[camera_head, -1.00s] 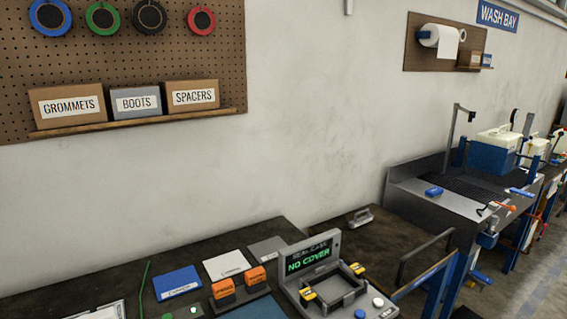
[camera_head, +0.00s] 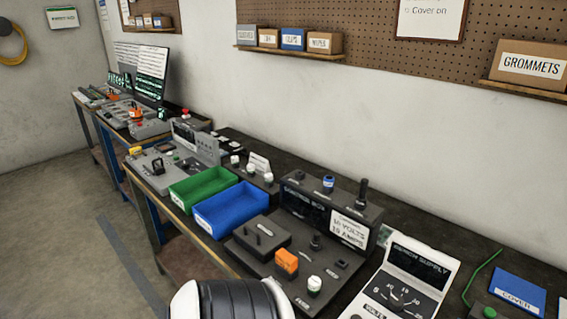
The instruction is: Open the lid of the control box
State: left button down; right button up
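A dark bench unit (camera_head: 318,214) stands on the bench right of center, with small, partly unreadable lettering on its upright panel and a white card about volts and amps. I take it to be the control box, but cannot be sure. On its low front part, a dark rectangular cover (camera_head: 258,238) with a small handle lies flat and looks closed. An orange switch block (camera_head: 287,261) and a white-topped knob (camera_head: 314,286) sit beside the cover. Neither gripper shows. A white and black rounded part of my own body rises at the bottom edge, left of the unit.
A blue bin (camera_head: 231,212) and a green bin (camera_head: 202,188) stand left of the unit. A bench supply (camera_head: 405,284) stands close on its right, with a blue cover card (camera_head: 518,287) beyond. Open floor (camera_head: 70,240) lies at left.

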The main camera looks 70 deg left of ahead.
aim_at(263, 235)
jog(key=l+u, duration=0.15)
jog(key=u, duration=2.35)
jog(key=j, duration=0.1)
